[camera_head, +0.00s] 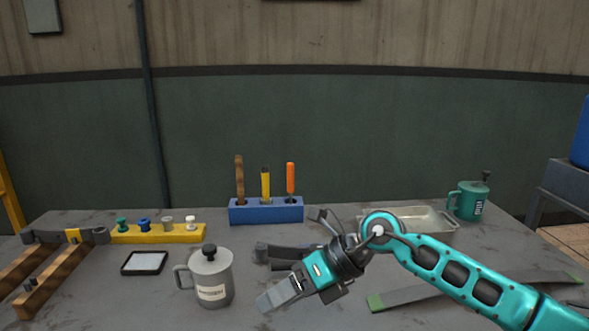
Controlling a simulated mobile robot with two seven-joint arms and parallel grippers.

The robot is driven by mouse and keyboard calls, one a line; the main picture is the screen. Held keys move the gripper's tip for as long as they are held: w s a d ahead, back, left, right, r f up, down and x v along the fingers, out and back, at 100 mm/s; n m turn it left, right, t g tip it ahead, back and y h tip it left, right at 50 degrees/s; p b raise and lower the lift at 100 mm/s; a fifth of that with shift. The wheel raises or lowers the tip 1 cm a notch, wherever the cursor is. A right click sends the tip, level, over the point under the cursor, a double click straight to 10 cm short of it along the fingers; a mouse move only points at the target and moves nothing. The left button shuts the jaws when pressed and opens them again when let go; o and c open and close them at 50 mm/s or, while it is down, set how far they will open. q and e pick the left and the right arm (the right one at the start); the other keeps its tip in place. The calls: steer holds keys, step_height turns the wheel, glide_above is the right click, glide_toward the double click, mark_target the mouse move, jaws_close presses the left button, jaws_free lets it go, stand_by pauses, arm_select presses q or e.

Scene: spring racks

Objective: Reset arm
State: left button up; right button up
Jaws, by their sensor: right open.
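My right arm comes in from the lower right, teal and black. Its gripper (268,276) is open and empty, with its fingers pointing left over the table. It is just right of a grey lidded mug (209,278) with a black knob and a label; I cannot tell whether a finger touches the mug. My left gripper is not in view.
A blue block (266,211) holds several upright tools at the back. A yellow rack (158,234) with several coloured pegs, a dark-framed pad (145,263) and wooden-handled tools (50,282) are left. A metal tray (438,225), green mug (467,201) and flat strip (430,297) are right.

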steer(key=s+a+r+m+t+y, duration=0.3)
steer(key=s+a+m+y, duration=0.2)
steer(key=m+y, duration=0.35)
steer(key=w+d+f+m+t+h, duration=0.1)
steer(key=d+f+m+t+h, duration=0.45)
steer(key=m, duration=0.55)
steer(key=w+d+f+m+t+h, duration=0.1)
steer(key=d+f+m+t+h, duration=0.2)
steer(key=d+f+m+t, duration=0.65)
steer(key=s+d+f+m+g+h, duration=0.3)
steer(key=s+d+f+m+h, duration=0.1)
steer(key=s+f+m, duration=0.2)
steer(key=s+d+f+m+g+h, duration=0.4)
steer(key=s+d+f+m, duration=0.1)
steer(key=s+f+m, duration=0.1)
steer(key=s+m+p, duration=0.1)
steer(key=s, duration=0.1)
steer(key=shift+s+d+f+m, duration=0.25)
steer(key=shift+s+m, duration=0.05)
steer(key=shift+s, duration=0.05)
